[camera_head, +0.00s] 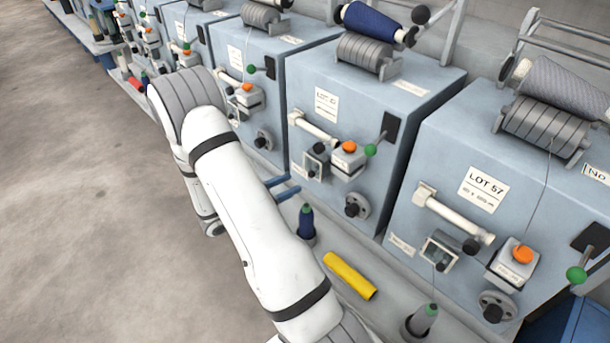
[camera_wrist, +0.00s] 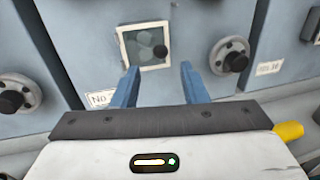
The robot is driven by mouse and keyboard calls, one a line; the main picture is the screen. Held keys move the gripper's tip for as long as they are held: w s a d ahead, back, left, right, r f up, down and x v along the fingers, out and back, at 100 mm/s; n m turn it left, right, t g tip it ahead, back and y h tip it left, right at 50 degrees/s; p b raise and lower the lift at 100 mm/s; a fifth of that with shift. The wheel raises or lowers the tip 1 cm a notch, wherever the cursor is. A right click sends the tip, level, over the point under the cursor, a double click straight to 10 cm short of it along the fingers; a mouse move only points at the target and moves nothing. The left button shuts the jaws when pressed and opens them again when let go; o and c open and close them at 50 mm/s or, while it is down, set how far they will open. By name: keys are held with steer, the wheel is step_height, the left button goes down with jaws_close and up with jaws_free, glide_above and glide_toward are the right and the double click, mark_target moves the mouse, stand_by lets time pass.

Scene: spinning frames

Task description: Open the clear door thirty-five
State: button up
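The clear door (camera_wrist: 147,45) is a small square pane in a pale frame on a grey-blue machine front. It looks shut, and dark round parts show through it. In the head view the clear door (camera_head: 317,160) is on the middle machine. The number plate (camera_wrist: 102,98) at its lower left reads "No", with the rest hidden behind a finger. The plate on the machine to the right reads No.36. My gripper (camera_wrist: 158,78) is open and empty, its two blue fingers apart just below the door. My gripper (camera_head: 282,187) also shows in the head view.
A handwheel (camera_wrist: 230,55) is right of the door. In the head view, a white handle bar (camera_head: 318,128), an orange-button box (camera_head: 348,155) and a green-knobbed lever (camera_head: 372,150) are nearby. A dark blue cone (camera_head: 306,225) and a yellow tube (camera_head: 350,275) are on the ledge below.

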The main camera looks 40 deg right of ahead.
mark_target(309, 170)
steer(key=d, duration=0.6)
steer(key=shift+s+d, duration=0.15)
steer(key=shift+s, duration=0.25)
jaws_close()
